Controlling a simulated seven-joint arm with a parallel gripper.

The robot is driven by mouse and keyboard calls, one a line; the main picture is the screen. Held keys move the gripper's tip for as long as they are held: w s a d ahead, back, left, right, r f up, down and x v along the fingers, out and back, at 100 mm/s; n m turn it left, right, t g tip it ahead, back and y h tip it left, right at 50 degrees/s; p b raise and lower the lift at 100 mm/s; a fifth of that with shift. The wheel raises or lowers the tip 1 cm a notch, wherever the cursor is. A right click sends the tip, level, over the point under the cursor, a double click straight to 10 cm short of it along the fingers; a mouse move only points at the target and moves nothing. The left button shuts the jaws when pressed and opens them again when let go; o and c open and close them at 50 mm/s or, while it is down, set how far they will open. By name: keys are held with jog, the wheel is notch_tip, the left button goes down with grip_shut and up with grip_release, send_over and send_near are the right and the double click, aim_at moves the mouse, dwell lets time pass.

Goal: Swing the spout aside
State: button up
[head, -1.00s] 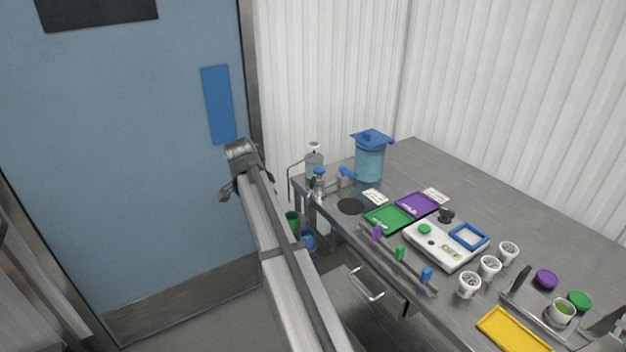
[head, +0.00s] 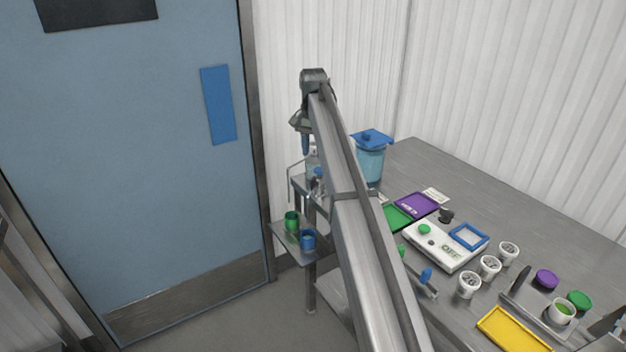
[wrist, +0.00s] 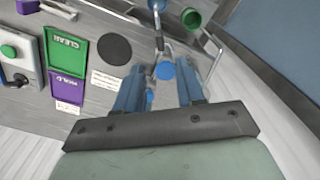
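The metal tap with a round blue top (head: 318,172) stands at the table's far left corner in the head view, partly hidden by my arm. In the wrist view its blue top (wrist: 166,70) shows between my fingers, with a metal pipe (wrist: 158,25) that looks like the spout running toward the green cup. My gripper (head: 305,150) hangs over that corner with its fingers pointing down. In the wrist view my gripper (wrist: 163,65) is open, one blue finger on each side of the blue top. I cannot tell whether the fingers touch it.
A green cup (head: 291,221) and a blue cup (head: 308,239) stand on a low side shelf (head: 290,254). A blue-lidded container (head: 370,163) stands right of the tap. A thin metal rail (wrist: 210,52) runs close to the right finger.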

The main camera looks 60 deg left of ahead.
aim_at(313, 178)
notch_tip(313, 178, down, 11)
dwell(0.4)
jog(key=shift+c, duration=0.4)
grip_shut()
dwell(0.3)
